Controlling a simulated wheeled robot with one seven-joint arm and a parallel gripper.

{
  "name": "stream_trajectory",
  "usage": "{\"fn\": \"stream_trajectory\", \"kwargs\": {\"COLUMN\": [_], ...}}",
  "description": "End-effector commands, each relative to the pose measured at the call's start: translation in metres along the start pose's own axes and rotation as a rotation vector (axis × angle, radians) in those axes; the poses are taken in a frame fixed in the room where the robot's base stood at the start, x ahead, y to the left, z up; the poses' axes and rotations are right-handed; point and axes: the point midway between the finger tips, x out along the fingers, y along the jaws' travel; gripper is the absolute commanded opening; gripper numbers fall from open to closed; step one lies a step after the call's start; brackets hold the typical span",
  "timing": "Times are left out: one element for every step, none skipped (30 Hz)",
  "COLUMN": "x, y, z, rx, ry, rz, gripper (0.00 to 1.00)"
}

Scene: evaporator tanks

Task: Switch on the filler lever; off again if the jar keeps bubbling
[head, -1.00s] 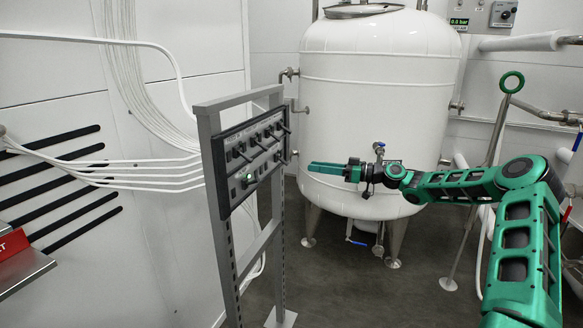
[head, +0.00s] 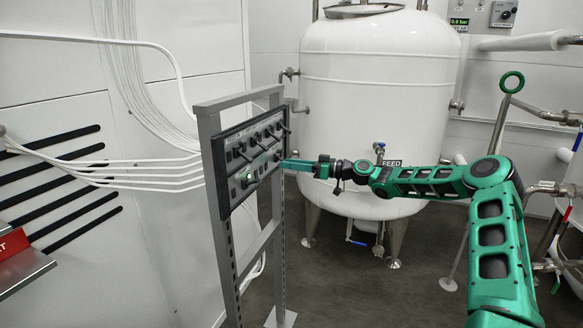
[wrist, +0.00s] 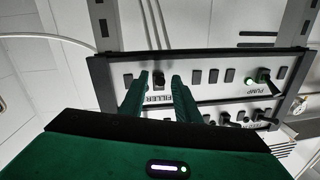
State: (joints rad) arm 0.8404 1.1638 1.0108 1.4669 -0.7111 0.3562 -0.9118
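The dark control panel (head: 232,172) stands on a grey frame at centre left in the head view, with several levers on it. In the wrist view the panel (wrist: 220,62) appears upside down, and the filler lever (wrist: 158,80) sits by its FILLER label. My gripper (wrist: 160,76) is open, one finger on each side of that lever; I cannot tell whether they touch it. In the head view my gripper (head: 284,163) points left, its tips at the panel's right edge. The jar cannot be made out in either view.
The pump lever (wrist: 264,76) has a lit green light beside it. A white tank (head: 380,80) labelled FEED stands behind my arm. The upright grey frame (head: 214,120) surrounds the panel. White hoses (head: 140,170) run along the left wall.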

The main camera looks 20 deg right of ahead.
Motion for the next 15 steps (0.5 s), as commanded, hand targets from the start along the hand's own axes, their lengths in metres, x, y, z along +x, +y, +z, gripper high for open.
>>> {"fn": "stream_trajectory", "kwargs": {"x": [-0.0001, -0.0002, -0.0002, -0.0002, -0.0003, -0.0003, -0.0003, -0.0003, -0.0054, -0.0040, -0.0032, -0.0025, -0.0021, -0.0018, -0.0015], "y": [0.0000, 0.0000, 0.0000, 0.0000, 0.0000, 0.0001, 0.0001, 0.0001, 0.0035, 0.0026, 0.0021, 0.0017, 0.0014, 0.0012, 0.0009], "z": [-0.0001, -0.0001, -0.0001, -0.0002, -0.0002, -0.0002, -0.0002, -0.0002, -0.0010, -0.0009, -0.0008, -0.0008, -0.0011, -0.0014, -0.0021], "rx": [0.000, 0.000, 0.000, 0.000, 0.000, 0.000, 0.000, 0.000, 0.000, 0.000, -0.001, -0.001, -0.001, -0.001, -0.001], "ry": [0.000, 0.000, 0.000, 0.000, 0.000, 0.000, 0.000, 0.000, 0.001, 0.000, -0.001, -0.004, -0.007, -0.011, -0.018], "rz": [0.000, 0.000, 0.000, 0.000, 0.000, 0.000, 0.000, 0.000, 0.001, 0.001, 0.002, 0.002, 0.003, 0.004, 0.006], "gripper": [0.30, 0.22, 0.13, 0.06, 0.00, 0.00, 0.00, 0.00, 0.00, 0.00, 0.00, 0.00, 0.00, 0.00, 0.00]}}
